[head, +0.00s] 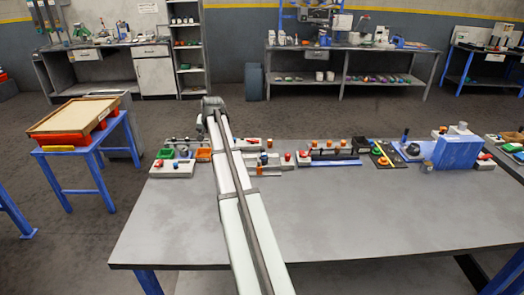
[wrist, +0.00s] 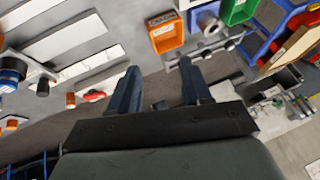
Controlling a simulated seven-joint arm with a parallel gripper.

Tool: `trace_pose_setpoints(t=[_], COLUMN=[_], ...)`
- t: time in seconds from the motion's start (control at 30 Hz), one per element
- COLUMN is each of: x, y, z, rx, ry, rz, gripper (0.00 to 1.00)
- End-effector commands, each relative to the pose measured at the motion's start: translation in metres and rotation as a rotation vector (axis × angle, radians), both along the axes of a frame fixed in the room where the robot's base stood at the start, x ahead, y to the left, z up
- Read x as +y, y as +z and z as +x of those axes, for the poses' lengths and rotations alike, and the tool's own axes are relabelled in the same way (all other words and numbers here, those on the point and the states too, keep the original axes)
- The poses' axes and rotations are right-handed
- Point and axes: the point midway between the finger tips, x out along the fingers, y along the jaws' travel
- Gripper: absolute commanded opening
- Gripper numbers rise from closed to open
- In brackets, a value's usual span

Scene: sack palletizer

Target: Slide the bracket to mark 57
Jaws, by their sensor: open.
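My gripper (wrist: 158,84) shows in the wrist view with its two dark fingers apart and nothing held between them. In the head view my arm reaches over the table, and the gripper is hidden behind it. A thin rail with dark blocks (head: 183,140) stands at the back left of the table, left of my arm. What looks like the same rail (wrist: 205,52) shows in the wrist view, beyond the fingertips and apart from them. I cannot tell which part is the bracket. No mark or number can be read.
The grey table (head: 340,215) is bare in front. Along its back edge are a green bin (head: 164,154), an orange bin (head: 203,155), several knobs and fixtures, and a blue box (head: 457,151) at right. A blue stand with a tray (head: 75,114) stands left of the table.

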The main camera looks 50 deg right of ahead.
Motion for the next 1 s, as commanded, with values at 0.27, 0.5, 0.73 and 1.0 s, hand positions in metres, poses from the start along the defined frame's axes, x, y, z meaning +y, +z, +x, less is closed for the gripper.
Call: trace_pose_setpoints(t=[0.27,0.5,0.73,1.0], x=[-0.120,-0.158,-0.166,-0.180], y=[0.011,0.015,0.001,-0.041], z=[-0.099,-0.141,-0.140,-0.130], rx=[0.173,0.243,0.250,0.251], ry=[-0.121,-0.165,-0.169,-0.169], rz=[-0.083,-0.105,-0.106,-0.105], gripper=[0.48,0.48,0.48,0.48])
